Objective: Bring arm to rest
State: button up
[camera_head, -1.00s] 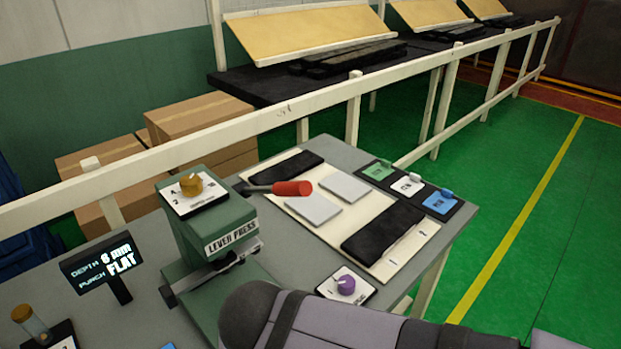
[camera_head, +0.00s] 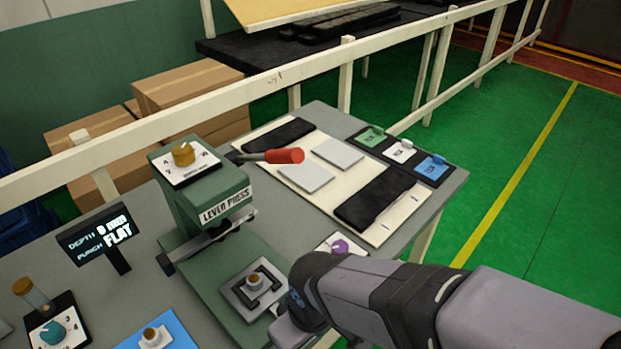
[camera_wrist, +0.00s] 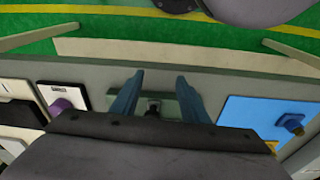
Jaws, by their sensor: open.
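My gripper (camera_wrist: 160,78) is open in the wrist view, its two blue-grey fingers apart and nothing held between them. It is above the bench; the press's grey-green base (camera_wrist: 160,103) shows between and behind the fingers. In the head view my arm comes in from the lower right, and its fingers are not clearly visible. The green lever press (camera_head: 228,215) stands upright at the middle.
The red-handled lever (camera_head: 285,156) extends over the white board (camera_head: 365,233). A purple knob (camera_head: 340,246), blue mat (camera_head: 180,338) and display (camera_head: 95,228) are near the press. A white rail (camera_head: 215,107) runs behind.

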jog(key=w+d+f+m+g+p, duration=0.1)
jog(key=d+m, duration=0.7)
jog(key=d, duration=0.8)
jog(key=shift+w+f+h+p, duration=0.2)
jog(key=shift+w+h+p, duration=0.15)
jog(key=shift+w, duration=0.25)
jog(key=shift+a, duration=0.1)
dwell(0.9)
